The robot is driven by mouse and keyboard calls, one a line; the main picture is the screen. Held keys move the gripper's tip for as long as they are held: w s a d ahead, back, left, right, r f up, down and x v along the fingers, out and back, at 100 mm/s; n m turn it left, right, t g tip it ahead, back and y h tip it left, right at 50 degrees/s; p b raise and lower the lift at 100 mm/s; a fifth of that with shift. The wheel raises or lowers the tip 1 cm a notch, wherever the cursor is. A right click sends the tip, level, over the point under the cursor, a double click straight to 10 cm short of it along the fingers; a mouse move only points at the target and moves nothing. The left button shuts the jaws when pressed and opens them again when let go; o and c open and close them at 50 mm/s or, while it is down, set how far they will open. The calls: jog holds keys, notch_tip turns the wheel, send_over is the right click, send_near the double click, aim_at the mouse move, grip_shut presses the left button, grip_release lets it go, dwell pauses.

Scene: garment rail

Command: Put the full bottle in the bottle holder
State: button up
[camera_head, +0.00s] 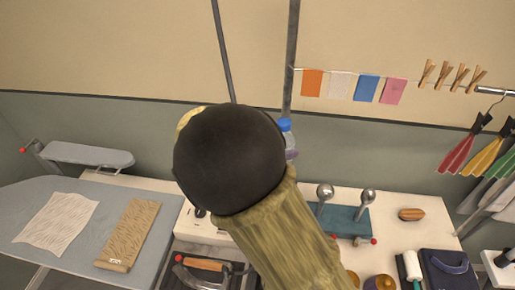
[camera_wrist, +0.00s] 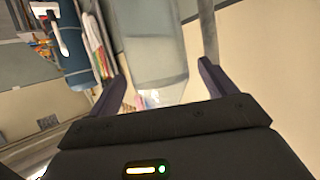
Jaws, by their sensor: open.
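A clear bottle with a blue cap (camera_head: 286,126) stands upright in the head view, just right of my dark round arm joint, which hides part of it. My gripper (camera_wrist: 160,68) shows in the wrist view with its two dark fingers spread apart. A pale grey, see-through shape lies between and beyond the fingers; I cannot tell whether it is the bottle or the wall behind. My gripper is hidden behind my arm in the head view. I cannot make out a bottle holder in either view.
A blue-grey ironing board (camera_head: 85,215) with cloth pieces fills the left. A teal block with two metal knobs (camera_head: 345,220), a brush (camera_head: 411,214) and a lint roller (camera_head: 411,266) lie on the white table. Two grey poles rise behind my arm; garments hang at right.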

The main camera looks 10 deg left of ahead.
jog(key=b+v, duration=0.2)
jog(key=v, duration=0.6)
jog(key=shift+b, duration=0.4)
jog(key=shift+s, duration=0.1)
